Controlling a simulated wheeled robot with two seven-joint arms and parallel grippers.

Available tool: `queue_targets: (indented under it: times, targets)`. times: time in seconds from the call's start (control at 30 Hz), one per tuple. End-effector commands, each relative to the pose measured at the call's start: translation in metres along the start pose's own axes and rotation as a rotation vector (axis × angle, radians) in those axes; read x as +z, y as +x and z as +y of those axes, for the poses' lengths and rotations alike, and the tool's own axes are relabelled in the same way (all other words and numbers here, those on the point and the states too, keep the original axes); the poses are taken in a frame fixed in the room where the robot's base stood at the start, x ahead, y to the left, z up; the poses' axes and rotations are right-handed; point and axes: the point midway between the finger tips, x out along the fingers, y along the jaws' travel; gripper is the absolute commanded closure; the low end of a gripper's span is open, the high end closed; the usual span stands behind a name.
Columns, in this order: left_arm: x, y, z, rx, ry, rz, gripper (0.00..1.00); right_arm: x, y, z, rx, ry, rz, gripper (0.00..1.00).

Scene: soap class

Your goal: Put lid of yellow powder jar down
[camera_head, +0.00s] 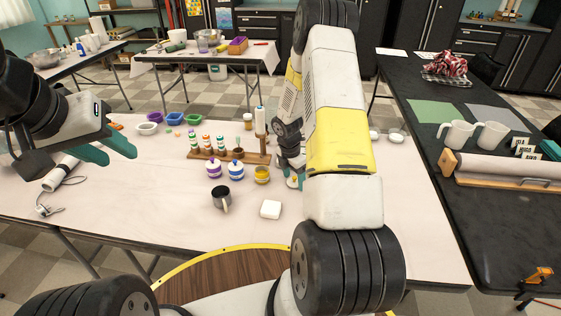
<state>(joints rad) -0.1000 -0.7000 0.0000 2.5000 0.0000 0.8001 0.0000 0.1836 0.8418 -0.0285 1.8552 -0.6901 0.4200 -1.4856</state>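The yellow powder jar (262,176) stands on the white table, at the right end of a row of three jars. Its yellow top looks open and has no knob, unlike the jars beside it. My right gripper (293,177) points down just right of it, partly hidden by my arm. It appears shut on a small pale lid (292,183), held close to the tabletop; I cannot tell whether it touches. My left gripper (113,152) is open and empty over the table's left part.
A purple-topped jar (214,169) and a blue-topped jar (236,171) stand left of the yellow one. A dark mug (221,198) and a white block (270,209) are in front. A wooden rack (230,157) with small bottles is behind. Bare table (415,215) lies right of my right arm.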

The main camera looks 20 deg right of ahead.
Motion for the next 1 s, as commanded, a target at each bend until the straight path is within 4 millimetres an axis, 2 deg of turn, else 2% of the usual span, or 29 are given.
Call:
queue_targets:
  times: [0.3, 0.43, 0.57, 0.8, 1.0]
  targets:
    - [0.000, 0.000, 0.000, 0.000, 0.000, 0.000, 0.64, 0.000, -0.001, 0.000, 0.001, 0.001, 0.000, 0.28]
    - [0.000, 0.000, 0.000, 0.000, 0.000, 0.000, 0.64, 0.001, -0.011, 0.001, 0.003, 0.002, -0.001, 0.28]
    - [0.000, 0.000, 0.000, 0.000, 0.000, 0.000, 0.64, 0.001, -0.034, 0.001, 0.004, 0.003, -0.001, 0.28]
    - [0.000, 0.000, 0.000, 0.000, 0.000, 0.000, 0.64, 0.001, -0.087, 0.001, 0.005, 0.002, -0.001, 0.28]
    - [0.000, 0.000, 0.000, 0.000, 0.000, 0.000, 0.64, 0.001, -0.115, 0.000, 0.002, 0.002, 0.000, 0.28]
